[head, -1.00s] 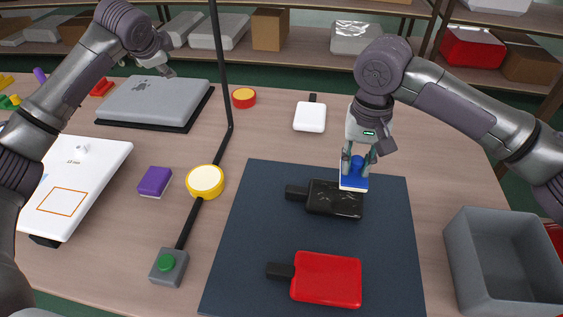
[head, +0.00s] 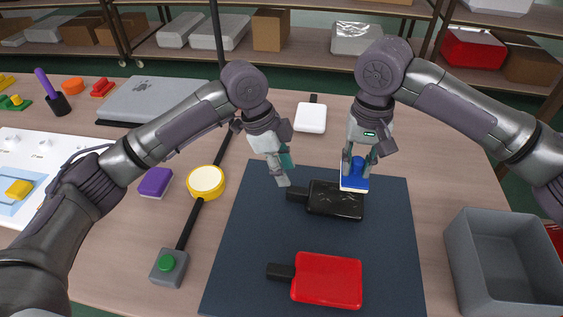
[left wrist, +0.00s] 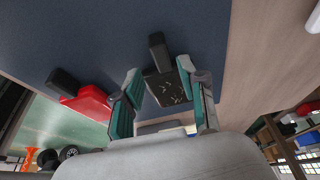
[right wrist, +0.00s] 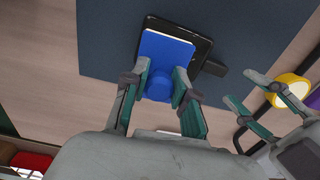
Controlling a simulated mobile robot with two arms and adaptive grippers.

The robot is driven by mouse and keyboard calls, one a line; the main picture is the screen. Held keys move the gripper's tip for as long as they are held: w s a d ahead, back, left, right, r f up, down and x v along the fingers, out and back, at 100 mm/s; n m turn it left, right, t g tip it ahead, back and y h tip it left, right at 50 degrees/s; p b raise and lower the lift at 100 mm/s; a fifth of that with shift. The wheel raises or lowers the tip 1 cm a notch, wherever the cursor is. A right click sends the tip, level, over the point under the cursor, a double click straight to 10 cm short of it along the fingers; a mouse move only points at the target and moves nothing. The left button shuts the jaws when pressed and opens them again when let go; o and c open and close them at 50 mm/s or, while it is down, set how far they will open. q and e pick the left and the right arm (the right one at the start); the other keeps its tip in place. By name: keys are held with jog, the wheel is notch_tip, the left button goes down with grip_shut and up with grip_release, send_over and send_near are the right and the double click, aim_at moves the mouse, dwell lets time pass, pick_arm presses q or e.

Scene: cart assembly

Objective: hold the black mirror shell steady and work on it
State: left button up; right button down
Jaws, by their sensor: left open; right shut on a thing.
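The black mirror shell (head: 335,203) lies on the dark blue mat (head: 240,250), its short black stem pointing left. It also shows in the left wrist view (left wrist: 167,88), between my open left fingers, and in the right wrist view (right wrist: 199,46). My right gripper (head: 357,166) is shut on the round knob of a blue block (head: 354,182) with a pale underside. The block is over the shell's upper right part; I cannot tell whether it touches. My left gripper (head: 284,178) is open and empty, just above and left of the shell's stem.
A red mirror shell (head: 327,279) lies on the mat's front part. A white one (head: 310,118) lies behind the mat. A grey bin (head: 500,240) stands at right. A yellow round lamp (head: 206,181), purple block (head: 155,182) and green-button box (head: 169,266) are left of the mat.

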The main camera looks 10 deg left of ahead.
aim_at(294, 188)
pick_arm(q)
jog(key=x, duration=0.7)
jog(key=shift+r, duration=0.1)
grip_shut()
dwell(1.1)
